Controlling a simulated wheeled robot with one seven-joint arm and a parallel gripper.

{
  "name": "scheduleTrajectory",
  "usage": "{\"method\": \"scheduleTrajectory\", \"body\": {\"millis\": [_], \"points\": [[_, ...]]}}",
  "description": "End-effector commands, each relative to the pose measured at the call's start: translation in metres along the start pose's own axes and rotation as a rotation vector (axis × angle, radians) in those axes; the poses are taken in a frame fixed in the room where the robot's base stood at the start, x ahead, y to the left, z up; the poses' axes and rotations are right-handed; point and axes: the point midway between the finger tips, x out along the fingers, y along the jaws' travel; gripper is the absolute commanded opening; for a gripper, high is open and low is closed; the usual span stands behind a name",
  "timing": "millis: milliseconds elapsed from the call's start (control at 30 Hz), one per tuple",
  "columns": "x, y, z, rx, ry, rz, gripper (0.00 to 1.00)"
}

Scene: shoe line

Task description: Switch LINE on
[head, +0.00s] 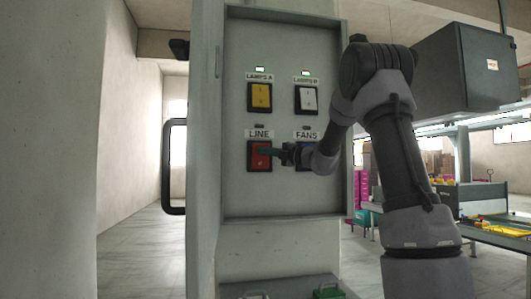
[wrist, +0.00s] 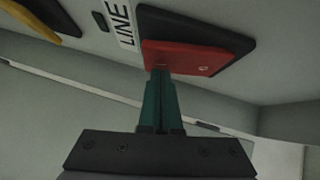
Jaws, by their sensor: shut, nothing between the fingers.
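The red LINE switch (head: 260,157) sits in a black frame at the lower left of the grey panel, under its LINE label (head: 260,134). The small lamp window above that label is dark. My gripper (head: 268,151) is shut and empty, with its green fingertips at the red switch. In the wrist view the closed fingers (wrist: 160,80) meet the edge of the red rocker (wrist: 190,58), which looks tilted in its frame. The fingers seem to touch it. The LINE label (wrist: 124,24) lies beside it.
The yellow LAMPS A switch (head: 261,96) and white LAMPS B switch (head: 307,98) are above, with lit windows.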

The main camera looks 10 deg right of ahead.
Motion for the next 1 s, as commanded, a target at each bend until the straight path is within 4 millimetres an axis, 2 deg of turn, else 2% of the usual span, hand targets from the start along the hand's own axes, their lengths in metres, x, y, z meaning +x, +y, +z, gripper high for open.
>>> {"method": "scheduleTrajectory", "body": {"millis": [1000], "points": [[0.0033,0.0063,0.0034,-0.001,0.000,0.001,0.00]]}}
